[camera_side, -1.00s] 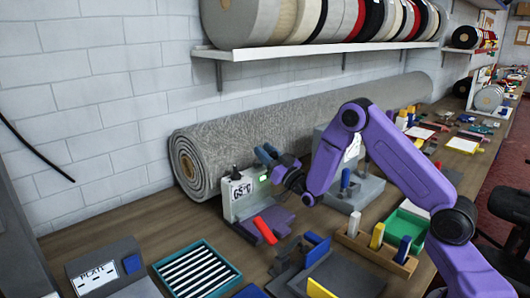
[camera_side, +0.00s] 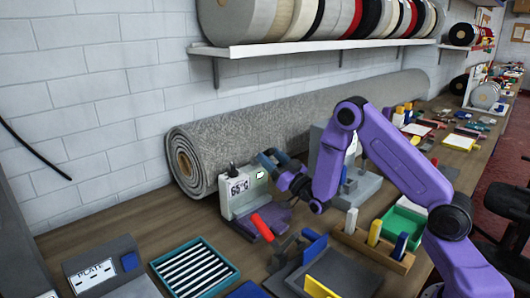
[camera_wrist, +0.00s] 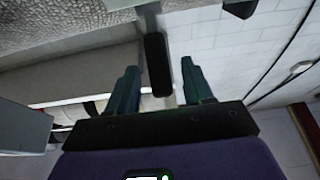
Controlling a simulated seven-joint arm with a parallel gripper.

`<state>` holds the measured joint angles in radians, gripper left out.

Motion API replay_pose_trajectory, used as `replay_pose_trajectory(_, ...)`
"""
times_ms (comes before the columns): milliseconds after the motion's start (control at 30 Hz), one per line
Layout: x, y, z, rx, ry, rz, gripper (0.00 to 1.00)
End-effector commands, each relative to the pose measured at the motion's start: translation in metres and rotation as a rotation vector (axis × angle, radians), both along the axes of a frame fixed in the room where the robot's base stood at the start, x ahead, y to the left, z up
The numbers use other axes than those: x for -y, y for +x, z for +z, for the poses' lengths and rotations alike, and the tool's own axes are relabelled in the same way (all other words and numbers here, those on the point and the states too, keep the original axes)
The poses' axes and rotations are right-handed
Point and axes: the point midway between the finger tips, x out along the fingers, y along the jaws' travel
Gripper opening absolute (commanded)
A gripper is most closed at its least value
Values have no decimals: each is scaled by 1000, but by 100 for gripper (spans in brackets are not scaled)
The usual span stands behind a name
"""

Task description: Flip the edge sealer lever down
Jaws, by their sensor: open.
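The edge sealer (camera_side: 240,198) is a pale grey machine with a temperature display, standing on the bench in front of the rug roll. A small black knob (camera_side: 233,168) stands upright on its top. My gripper (camera_side: 268,158) is at the sealer's upper right, with its blue fingers apart. In the wrist view, a black handle (camera_wrist: 157,65) on a grey stem shows between the two open teal fingers (camera_wrist: 160,82). It looks like the lever, and I see no clear contact with it. A red bar (camera_side: 262,228) leans at the sealer's front base.
A large grey rug roll (camera_side: 290,122) lies behind the sealer against the wall, with a shelf (camera_side: 300,46) of binding rolls above. A teal slotted tray (camera_side: 195,273) and a plate holder (camera_side: 100,270) stand front left. A wooden block (camera_side: 372,250) with coloured pieces stands right.

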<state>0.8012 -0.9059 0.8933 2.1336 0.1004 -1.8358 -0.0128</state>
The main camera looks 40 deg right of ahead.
Motion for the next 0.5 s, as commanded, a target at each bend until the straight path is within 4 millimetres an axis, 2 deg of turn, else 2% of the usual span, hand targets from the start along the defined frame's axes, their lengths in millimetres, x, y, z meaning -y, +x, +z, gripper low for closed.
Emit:
replay_pose_trajectory(100,0,-17,-8,-4,-1,-1,51)
replay_pose_trajectory(233,0,-28,-12,-2,1,0,51)
replay_pose_trajectory(500,0,-34,-13,0,1,-1,51)
